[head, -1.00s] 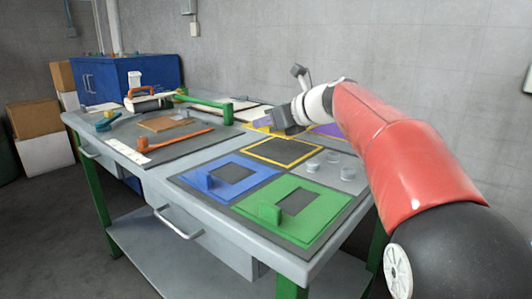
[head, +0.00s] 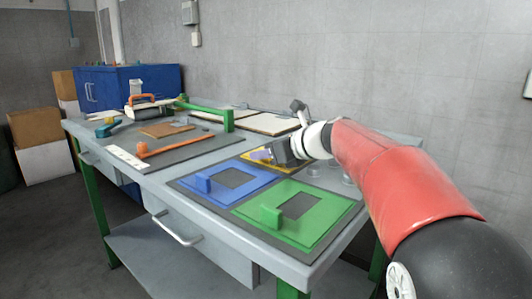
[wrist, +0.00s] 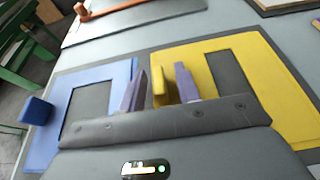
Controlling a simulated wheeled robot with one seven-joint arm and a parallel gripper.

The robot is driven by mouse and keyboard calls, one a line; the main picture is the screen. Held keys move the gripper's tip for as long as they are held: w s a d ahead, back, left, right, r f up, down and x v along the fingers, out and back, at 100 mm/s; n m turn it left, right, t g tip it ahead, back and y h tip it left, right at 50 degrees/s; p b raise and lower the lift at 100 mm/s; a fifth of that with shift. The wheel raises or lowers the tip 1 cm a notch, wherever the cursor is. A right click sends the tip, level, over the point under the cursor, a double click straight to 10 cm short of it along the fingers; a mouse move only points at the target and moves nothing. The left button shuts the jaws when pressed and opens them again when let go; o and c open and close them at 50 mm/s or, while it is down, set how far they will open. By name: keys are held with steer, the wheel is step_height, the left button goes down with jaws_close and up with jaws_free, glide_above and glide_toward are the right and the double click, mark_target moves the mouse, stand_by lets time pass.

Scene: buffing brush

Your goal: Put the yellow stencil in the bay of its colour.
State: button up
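The yellow stencil (wrist: 240,58), a flat square frame with an upright tab, lies to the right of the blue stencil (wrist: 62,125) in the wrist view. In the head view its yellow edge (head: 254,160) shows behind the blue and green stencils, where the yellow-outlined bay is; the bay's outline is covered. It looks flat, but my gripper hides much of it. My gripper (wrist: 160,85) is open, with its purple-grey fingers on either side of the yellow tab. A small gap shows between each finger and the tab. In the head view my gripper (head: 268,154) is low over the stencil.
The green stencil (head: 325,212) lies at the front right of the grey board, next to the blue one. Clear round pieces stand right of my gripper.

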steer(key=shift+d, duration=0.1)
steer(key=v, duration=1.1)
steer(key=shift+s+d+r, duration=0.15)
steer(key=shift+s+d, duration=0.05)
steer(key=shift+s, duration=0.1)
steer(key=shift+d, duration=0.1)
